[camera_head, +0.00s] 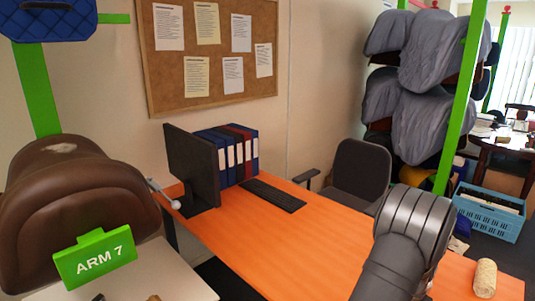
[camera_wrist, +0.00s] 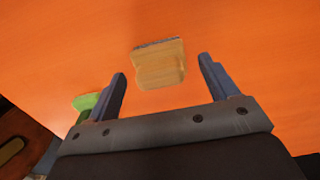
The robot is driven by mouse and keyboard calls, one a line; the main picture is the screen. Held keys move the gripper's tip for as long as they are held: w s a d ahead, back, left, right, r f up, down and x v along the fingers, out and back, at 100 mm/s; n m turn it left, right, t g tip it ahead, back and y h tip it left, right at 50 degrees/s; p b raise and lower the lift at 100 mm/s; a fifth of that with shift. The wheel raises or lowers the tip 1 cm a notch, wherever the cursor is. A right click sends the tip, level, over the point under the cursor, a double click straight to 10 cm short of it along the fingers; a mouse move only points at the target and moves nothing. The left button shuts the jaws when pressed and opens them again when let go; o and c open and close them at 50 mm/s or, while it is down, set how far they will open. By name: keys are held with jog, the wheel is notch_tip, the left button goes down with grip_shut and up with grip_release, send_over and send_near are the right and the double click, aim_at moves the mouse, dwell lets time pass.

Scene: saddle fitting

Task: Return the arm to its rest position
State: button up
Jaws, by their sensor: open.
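In the wrist view my gripper (camera_wrist: 160,75) is open, its two dark fingers well apart. A tan wooden block-like piece with a dark edge (camera_wrist: 158,66) shows beyond and between the fingertips, over the orange desk; nothing is held between the fingers. In the head view my grey arm (camera_head: 405,245) rises at the lower right in front of the orange desk (camera_head: 250,245). The gripper itself is hidden in that view.
A brown saddle (camera_head: 70,205) with a green "ARM 7" sign (camera_head: 95,257) stands at left. A monitor (camera_head: 192,165), binders (camera_head: 232,155) and a keyboard (camera_head: 273,194) are on the desk. A beige roll (camera_head: 485,279) lies at right. A green post (camera_head: 462,95) and office chair (camera_head: 360,172) stand behind.

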notch_tip(320, 180, down, 2)
notch_tip(320, 180, up, 12)
notch_tip(320, 180, down, 12)
jog(key=shift+r, duration=0.1)
notch_tip(320, 180, up, 4)
jog(key=shift+r, duration=0.15)
jog(key=s+d+r, duration=0.3)
jog(key=s+r, duration=0.4)
jog(key=s, duration=0.4)
jog(key=w+a+m, duration=0.2)
jog(key=a, duration=1.1)
jog(key=w+a+f, duration=0.1)
jog(key=w+f, duration=0.1)
jog(key=w, duration=0.1)
jog(key=w+a+f, duration=0.2)
jog(key=w, duration=0.1)
jog(key=w+a+f, duration=0.2)
jog(key=w, duration=0.1)
jog(key=shift+f, duration=0.4)
jog(key=f, duration=0.1)
jog(key=w+f, duration=0.1)
jog(key=shift+w+a+f, duration=0.15)
jog(key=shift+a+f, duration=0.15)
jog(key=shift+f, duration=0.7)
